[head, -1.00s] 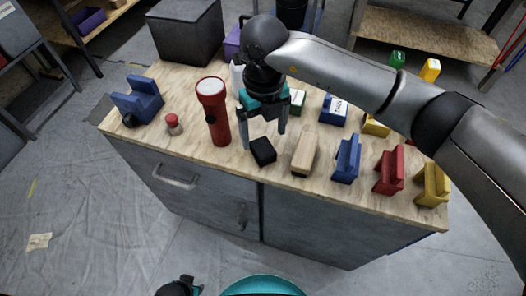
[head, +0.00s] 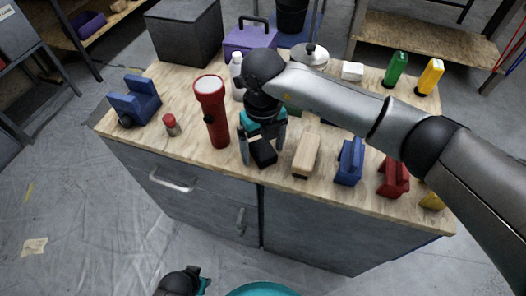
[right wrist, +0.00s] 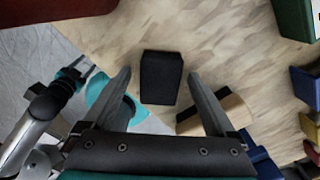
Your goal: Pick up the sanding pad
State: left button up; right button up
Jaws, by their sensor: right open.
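A small black block (head: 263,152), which I take for the sanding pad, lies on the wooden worktop near its front edge. My right gripper (head: 263,146) is over it, open, with a finger on either side. In the right wrist view the black block (right wrist: 161,77) lies between the open fingers of the gripper (right wrist: 159,74), with a gap on both sides. Whether the fingers are down at its height is hard to tell. My left arm's end (head: 185,282) shows at the bottom of the head view; its gripper (right wrist: 76,70) is small in the wrist view.
A wooden block (head: 306,156) stands close right of the black block, then a blue one (head: 349,162) and a red one (head: 393,178). A red flashlight (head: 214,115) stands to the left. A red-capped little bottle (head: 171,126) and a blue holder (head: 136,101) are farther left.

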jog(key=shift+c, duration=0.3)
grip_shut()
dwell(0.4)
jog(key=shift+r, duration=0.1)
jog(key=shift+r, duration=0.45)
notch_tip(320, 180, up, 12)
jog(key=p, duration=0.4)
notch_tip(320, 180, up, 6)
jog(key=p, duration=0.1)
send_over(263, 148)
pick_arm(q)
jog(key=s+a+f, duration=0.2)
jog(key=s+a, duration=0.2)
jog(key=s, duration=0.4)
jog(key=shift+a+f+y, duration=0.2)
jog(key=shift+a+y, duration=0.1)
jog(key=shift+a, duration=0.1)
pick_arm(e)
jog(key=shift+r, duration=0.5)
